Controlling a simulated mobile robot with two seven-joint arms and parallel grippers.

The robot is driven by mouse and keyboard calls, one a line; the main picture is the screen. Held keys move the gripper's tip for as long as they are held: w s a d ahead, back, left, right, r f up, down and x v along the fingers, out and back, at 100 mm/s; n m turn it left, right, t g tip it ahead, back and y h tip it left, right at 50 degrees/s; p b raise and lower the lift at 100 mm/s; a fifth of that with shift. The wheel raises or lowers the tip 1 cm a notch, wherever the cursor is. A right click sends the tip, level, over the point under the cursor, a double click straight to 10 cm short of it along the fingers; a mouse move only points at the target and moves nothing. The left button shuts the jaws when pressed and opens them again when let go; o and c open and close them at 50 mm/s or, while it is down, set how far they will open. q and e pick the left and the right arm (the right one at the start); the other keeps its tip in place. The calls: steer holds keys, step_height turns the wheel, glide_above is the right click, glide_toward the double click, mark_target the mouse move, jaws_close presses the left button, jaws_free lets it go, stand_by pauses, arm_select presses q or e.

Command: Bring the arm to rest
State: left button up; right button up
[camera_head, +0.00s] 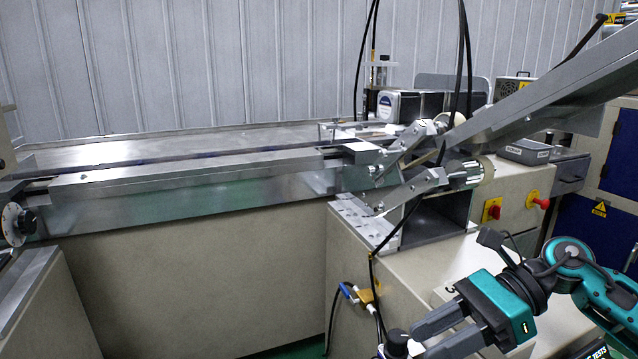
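My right gripper (421,338) is in the lower right, on a teal and black arm that comes in from the right edge. My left arm and gripper are not in view.
The wrapper machine's long metal bed (190,178) runs across the left and middle. A slanted metal chute (560,95) rises to the upper right. A red button (493,210) and a red-handled switch (538,202) sit on the cabinet above my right gripper. Black cables hang nearby.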

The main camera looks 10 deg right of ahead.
steer(key=w+a+r+m+t+y, duration=0.1)
steer(key=w+a+m+t+y, duration=0.1)
steer(key=a+m+t+y, duration=0.75)
steer(key=d+f+m+t+h, duration=0.35)
steer(key=f+m+h, duration=0.4)
steer(key=m, duration=0.85)
steer(key=d+f+m+t+h, duration=0.2)
steer(key=f+m+t+h, duration=0.3)
steer(key=m+h, duration=0.75)
steer(key=s+f+m+g, duration=0.6)
steer(key=s+f+m, duration=0.3)
steer(key=f+m, duration=0.3)
arm_select(q)
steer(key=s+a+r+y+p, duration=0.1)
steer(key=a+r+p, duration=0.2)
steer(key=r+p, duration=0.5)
steer(key=p, duration=0.4)
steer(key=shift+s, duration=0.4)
arm_select(e)
step_height(320, 180, up, 7)
steer(key=s+d, duration=0.2)
steer(key=shift+d+m, duration=0.3)
steer(key=shift+d, duration=0.05)
